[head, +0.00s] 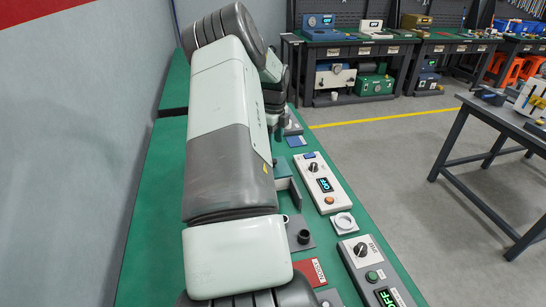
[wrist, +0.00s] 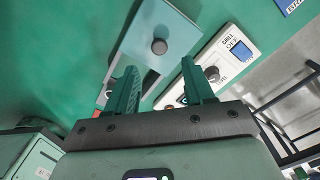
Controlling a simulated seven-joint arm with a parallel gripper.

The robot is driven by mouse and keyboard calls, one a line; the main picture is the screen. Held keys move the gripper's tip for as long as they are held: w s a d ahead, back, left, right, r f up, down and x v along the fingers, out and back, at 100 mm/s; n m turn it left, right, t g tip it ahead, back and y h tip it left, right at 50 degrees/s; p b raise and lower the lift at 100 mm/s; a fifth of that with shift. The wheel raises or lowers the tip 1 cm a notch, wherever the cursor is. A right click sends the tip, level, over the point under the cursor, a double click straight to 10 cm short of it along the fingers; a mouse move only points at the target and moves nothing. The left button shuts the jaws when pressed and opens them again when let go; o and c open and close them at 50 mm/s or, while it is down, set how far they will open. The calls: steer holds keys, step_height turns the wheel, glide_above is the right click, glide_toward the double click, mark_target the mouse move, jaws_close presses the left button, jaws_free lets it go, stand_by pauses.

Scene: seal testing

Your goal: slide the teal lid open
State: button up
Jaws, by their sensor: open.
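The teal lid (wrist: 150,28) shows in the wrist view as a flat, glossy teal panel, ahead of my gripper. A dark round knob (wrist: 159,46) stands on it. My gripper (wrist: 160,68) is open, its two green fingers apart with nothing between them. In the picture, the knob appears just beyond the fingertips, between their lines. I cannot tell the depth gap or whether anything touches. In the head view my arm covers most of this area, and I cannot make out the lid or the fingers clearly.
A white control box (wrist: 226,58) with a lit display and knob lies close right of the lid; a white box (head: 323,186) reading OFF shows in the head view. A black cylinder (head: 304,237), white ring (head: 343,222) and another box (head: 362,268) stand nearer on the green bench.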

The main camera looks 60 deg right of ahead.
step_height(320, 180, down, 7)
steer(key=shift+f, duration=0.1)
stand_by(0.3)
jaws_close()
